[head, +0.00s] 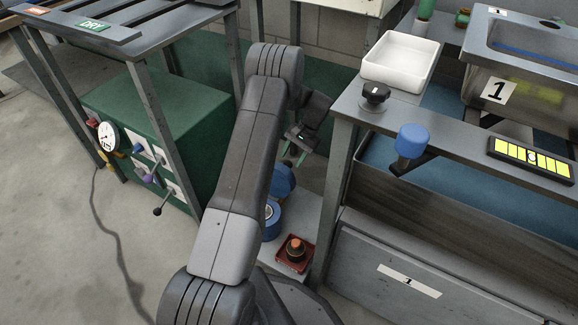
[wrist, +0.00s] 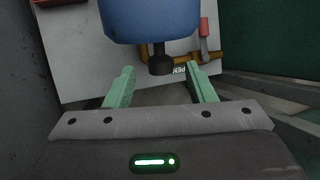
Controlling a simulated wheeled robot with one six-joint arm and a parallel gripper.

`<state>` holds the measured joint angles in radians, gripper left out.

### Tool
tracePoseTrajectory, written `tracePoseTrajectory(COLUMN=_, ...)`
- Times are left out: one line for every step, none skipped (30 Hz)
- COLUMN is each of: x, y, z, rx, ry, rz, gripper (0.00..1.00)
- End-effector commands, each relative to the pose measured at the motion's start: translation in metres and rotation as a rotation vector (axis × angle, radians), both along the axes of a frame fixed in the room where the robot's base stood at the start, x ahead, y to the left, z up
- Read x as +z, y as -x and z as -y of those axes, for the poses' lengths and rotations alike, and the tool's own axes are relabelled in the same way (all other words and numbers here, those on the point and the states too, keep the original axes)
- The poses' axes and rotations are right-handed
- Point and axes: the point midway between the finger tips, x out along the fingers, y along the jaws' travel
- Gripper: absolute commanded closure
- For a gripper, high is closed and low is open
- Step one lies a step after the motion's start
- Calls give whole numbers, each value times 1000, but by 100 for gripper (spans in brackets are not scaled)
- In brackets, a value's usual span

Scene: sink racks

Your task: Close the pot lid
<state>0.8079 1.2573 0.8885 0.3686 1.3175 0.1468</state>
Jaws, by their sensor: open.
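In the head view, a blue round lid (head: 284,179) stands raised and tilted above a blue pot (head: 271,221) on a low grey shelf. My arm hides part of both. My gripper (head: 295,158) is just above the raised lid, with its green fingers pointing down. In the wrist view, my gripper (wrist: 161,70) is open, with one finger on each side. A blue rounded body (wrist: 150,20), apparently the lid, fills the top middle. Its dark knob (wrist: 160,62) appears between the fingertips, and I see no contact. The gap in depth is hard to judge.
A red box with an orange knob (head: 295,251) sits on the shelf in front of the pot. The workbench leg (head: 338,190) stands close to the right. A green cabinet (head: 150,110) with levers is at left.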

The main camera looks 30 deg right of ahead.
Motion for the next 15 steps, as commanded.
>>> tracePoseTrajectory(x=-11, y=0, z=-5, rx=1, ry=-1, rz=-2, gripper=50)
tracePoseTrajectory(x=-14, y=0, z=-7, rx=1, ry=-1, rz=-2, gripper=50)
tracePoseTrajectory(x=-19, y=-1, z=-9, rx=1, ry=0, rz=-1, gripper=50)
tracePoseTrajectory(x=-21, y=-1, z=-10, rx=0, ry=0, rz=-1, gripper=50)
tracePoseTrajectory(x=-24, y=-1, z=-11, rx=0, ry=0, rz=-1, gripper=50)
tracePoseTrajectory(x=-26, y=-2, z=-12, rx=0, ry=0, rz=0, gripper=50)
tracePoseTrajectory(x=-28, y=-2, z=-13, rx=0, ry=0, rz=0, gripper=50)
tracePoseTrajectory(x=-29, y=-2, z=-14, rx=0, ry=0, rz=0, gripper=50)
tracePoseTrajectory(x=-30, y=-2, z=-15, rx=0, ry=0, rz=0, gripper=50)
tracePoseTrajectory(x=-31, y=-2, z=-15, rx=0, ry=0, rz=0, gripper=50)
tracePoseTrajectory(x=-31, y=-2, z=-16, rx=0, ry=0, rz=0, gripper=50)
tracePoseTrajectory(x=-31, y=-2, z=-16, rx=0, ry=1, rz=0, gripper=50)
tracePoseTrajectory(x=-31, y=-2, z=-16, rx=0, ry=1, rz=0, gripper=50)
tracePoseTrajectory(x=-31, y=-2, z=-16, rx=0, ry=1, rz=0, gripper=50)
tracePoseTrajectory(x=-31, y=-2, z=-16, rx=0, ry=1, rz=0, gripper=50)
